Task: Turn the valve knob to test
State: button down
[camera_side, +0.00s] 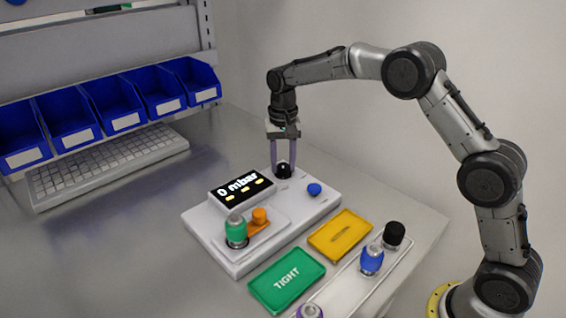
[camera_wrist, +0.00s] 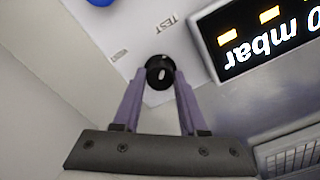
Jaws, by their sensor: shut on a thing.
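The black valve knob (camera_side: 284,170) sits on the back right part of the white test unit (camera_side: 205,226). My gripper (camera_side: 284,160) points down over it with its purple fingers shut on the knob. In the wrist view the knob (camera_wrist: 160,72) is between the fingertips of my gripper (camera_wrist: 160,82), with a pale mark on its top. The printed word TEST (camera_wrist: 167,23) is on the unit near the knob, and another small label (camera_wrist: 119,55) is too blurred to read. The display (camera_side: 243,189) reads 0 mbar.
A blue button (camera_side: 314,189) is on the unit right of the knob. A green-topped part (camera_side: 236,230) and an orange part (camera_side: 260,216) stand at its front. A green TIGHT mat (camera_side: 287,280), a yellow mat (camera_side: 340,235) and a tray (camera_side: 345,300) with several parts lie nearby. A keyboard (camera_side: 110,165) lies behind.

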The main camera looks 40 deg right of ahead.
aim_at(283, 165)
dwell(0.4)
jog(key=shift+c, duration=2.2)
grip_release()
jog(key=shift+r, duration=0.1)
notch_tip(283, 165, up, 14)
